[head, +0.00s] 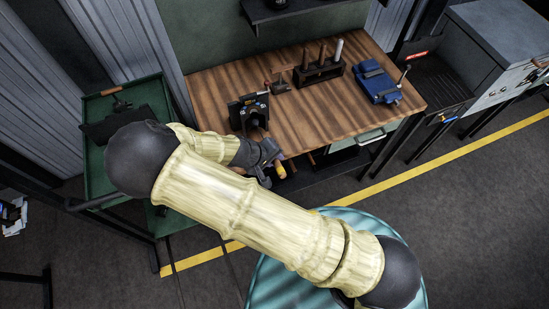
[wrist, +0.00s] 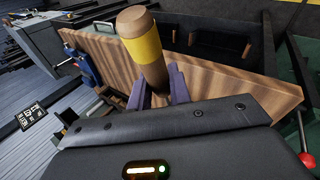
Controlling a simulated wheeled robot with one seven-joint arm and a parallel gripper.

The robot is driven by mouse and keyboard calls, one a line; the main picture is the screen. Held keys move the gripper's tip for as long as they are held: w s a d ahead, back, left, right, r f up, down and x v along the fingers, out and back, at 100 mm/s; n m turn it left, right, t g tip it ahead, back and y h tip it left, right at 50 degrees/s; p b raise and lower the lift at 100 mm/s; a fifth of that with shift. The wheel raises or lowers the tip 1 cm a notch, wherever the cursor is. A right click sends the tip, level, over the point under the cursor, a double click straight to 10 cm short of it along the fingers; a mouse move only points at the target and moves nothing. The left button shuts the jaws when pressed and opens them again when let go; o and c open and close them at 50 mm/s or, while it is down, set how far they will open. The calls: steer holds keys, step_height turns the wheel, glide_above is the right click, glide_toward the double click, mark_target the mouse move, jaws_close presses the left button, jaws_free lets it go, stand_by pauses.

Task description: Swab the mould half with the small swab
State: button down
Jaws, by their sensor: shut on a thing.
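My gripper (head: 268,160) is at the front edge of the wooden bench (head: 330,115). It is shut on a swab, whose wooden handle with a yellow band (wrist: 140,45) rises between the fingers (wrist: 157,88) in the wrist view. In the head view the yellow part of the swab (head: 281,171) shows just beside the fingers. The swab's head cannot be made out. A dark block with an arched front (head: 250,113), which looks like the mould half, stands on the left of the bench top. My gripper is in front of it and apart from it.
A black rack (head: 319,73) with several upright handles stands at the back of the bench. A small stand (head: 279,86) is left of it. A blue vise (head: 377,84) is on the right. A green cart (head: 88,150) stands at the left. The bench's middle front is clear.

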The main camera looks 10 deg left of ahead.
steer(key=shift+w+r, duration=0.1)
steer(key=shift+r, duration=0.2)
steer(key=shift+r+p, duration=0.7)
steer(key=shift+r, duration=0.15)
steer(key=shift+s+r+p, duration=0.2)
steer(key=shift+r+p, duration=0.5)
steer(key=shift+r, duration=0.15)
steer(key=shift+f, duration=0.2)
steer(key=shift+f+b, duration=0.6)
steer(key=shift+f, duration=0.25)
